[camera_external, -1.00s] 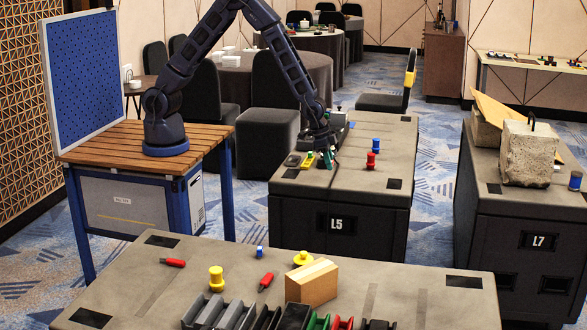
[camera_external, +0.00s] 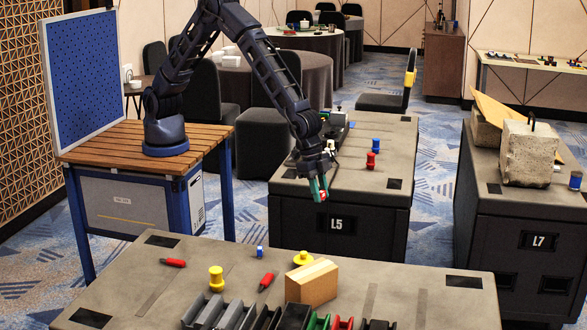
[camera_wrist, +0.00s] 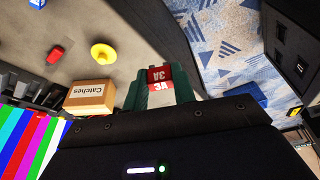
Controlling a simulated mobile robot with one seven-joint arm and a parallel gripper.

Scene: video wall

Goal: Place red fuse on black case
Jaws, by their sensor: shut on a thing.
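A red and white fuse marked 3A (camera_wrist: 160,84) is between the green fingers of my gripper (camera_wrist: 158,86) in the wrist view. In the external view my gripper (camera_external: 318,187) is shut on it and points down, off the near edge of the L5 case. The fuse's red end (camera_external: 322,196) shows at the fingertips. Black-sided cases in view are the L5 case (camera_external: 300,222) and the L7 case (camera_external: 505,270), both with grey tops. I cannot tell which is the black case meant.
The front bench (camera_external: 400,270) holds a cardboard box (camera_external: 312,283), a yellow dome-like piece (camera_external: 303,259), a yellow knob (camera_external: 216,278), red pieces (camera_external: 173,262) and bins (camera_external: 235,315). Red and blue pieces (camera_external: 372,160) stand on L5. A concrete block (camera_external: 528,155) sits on L7.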

